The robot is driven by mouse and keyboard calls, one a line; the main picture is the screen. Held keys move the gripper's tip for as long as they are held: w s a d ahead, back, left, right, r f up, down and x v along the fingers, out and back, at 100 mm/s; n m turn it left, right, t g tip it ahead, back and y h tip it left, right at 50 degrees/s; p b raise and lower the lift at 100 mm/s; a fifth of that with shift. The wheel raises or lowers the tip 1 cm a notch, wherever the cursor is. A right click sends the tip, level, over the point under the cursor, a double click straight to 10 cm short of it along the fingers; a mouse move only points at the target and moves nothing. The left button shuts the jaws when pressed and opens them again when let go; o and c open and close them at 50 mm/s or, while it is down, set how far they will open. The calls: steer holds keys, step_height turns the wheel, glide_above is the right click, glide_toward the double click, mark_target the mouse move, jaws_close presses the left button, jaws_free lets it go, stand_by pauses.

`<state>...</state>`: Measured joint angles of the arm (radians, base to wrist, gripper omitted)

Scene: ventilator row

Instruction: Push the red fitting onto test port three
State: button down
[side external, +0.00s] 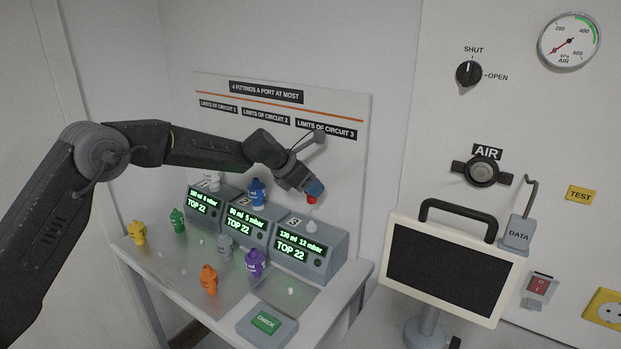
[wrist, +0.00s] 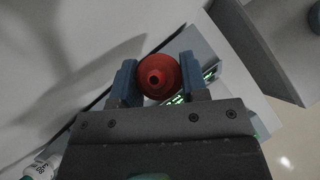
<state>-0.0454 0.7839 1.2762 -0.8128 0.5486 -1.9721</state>
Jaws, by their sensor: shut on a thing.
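My gripper (side external: 314,190) is shut on the red fitting (side external: 311,199) and holds it in the air above the third unit. In the wrist view the red fitting (wrist: 158,77) sits between the two blue fingers of my gripper (wrist: 158,80), with a small dark hole facing the camera. The third unit (side external: 340,253) has a label 3, a green display reading 130 ml 12 mbar, TOP 22, and a pale port piece (side external: 311,226) on top. The red fitting is above this piece, with a small gap visible between them.
A blue fitting (side external: 257,193) stands on unit two and a white one (side external: 213,181) on unit one. Yellow (side external: 138,232), green (side external: 178,220), grey (side external: 225,247), purple (side external: 255,264) and orange (side external: 209,280) fittings stand on the table. A CHECK button box (side external: 266,323) is at the front; a monitor (side external: 442,268) stands right.

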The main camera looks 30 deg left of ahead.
mark_target(311, 201)
steer(key=shift+f, duration=2.45)
steer(key=shift+s+f, duration=0.1)
steer(key=shift+f, duration=1.45)
steer(key=c, duration=1.1)
jaws_free()
steer(key=o, duration=0.5)
steer(key=shift+r, duration=0.1)
steer(key=shift+o, duration=0.2)
